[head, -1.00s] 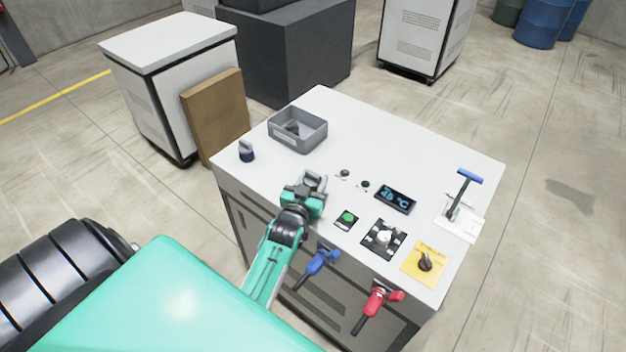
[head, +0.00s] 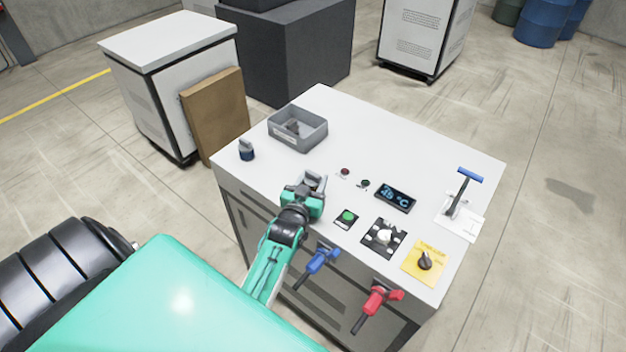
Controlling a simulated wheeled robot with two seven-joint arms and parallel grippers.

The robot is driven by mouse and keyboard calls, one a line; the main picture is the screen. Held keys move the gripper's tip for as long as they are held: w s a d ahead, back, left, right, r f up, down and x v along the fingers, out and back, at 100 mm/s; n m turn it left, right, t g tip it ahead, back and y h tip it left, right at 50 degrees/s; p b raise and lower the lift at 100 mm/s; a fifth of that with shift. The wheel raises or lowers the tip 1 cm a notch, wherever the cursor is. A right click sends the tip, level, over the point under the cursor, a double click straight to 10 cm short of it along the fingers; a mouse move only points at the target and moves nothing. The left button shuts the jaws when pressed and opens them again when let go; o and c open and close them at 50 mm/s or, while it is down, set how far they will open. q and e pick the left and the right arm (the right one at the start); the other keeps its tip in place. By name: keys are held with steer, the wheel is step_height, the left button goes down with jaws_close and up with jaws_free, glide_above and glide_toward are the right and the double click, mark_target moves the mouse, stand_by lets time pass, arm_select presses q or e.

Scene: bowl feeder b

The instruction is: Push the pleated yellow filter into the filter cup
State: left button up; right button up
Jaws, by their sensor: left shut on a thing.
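My left gripper (head: 314,182) is low over the front left part of the white worktop (head: 405,143). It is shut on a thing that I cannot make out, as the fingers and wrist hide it. I see no yellow pleated filter in this view. A small dark blue cup-like piece with a grey top (head: 247,149) stands at the worktop's left edge, apart from my gripper. I cannot tell whether it is the filter cup. My right gripper is not in view.
A grey bin (head: 313,139) holding dark grey pieces stands behind my gripper. A green button (head: 347,217), a display (head: 396,196), a yellow knob panel (head: 437,272) and a blue-handled lever (head: 470,176) lie right. Blue (head: 321,260) and red (head: 378,297) handles jut from the front.

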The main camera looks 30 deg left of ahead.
arm_select(q)
steer(key=shift+f, duration=0.65)
stand_by(1.4)
stand_by(0.4)
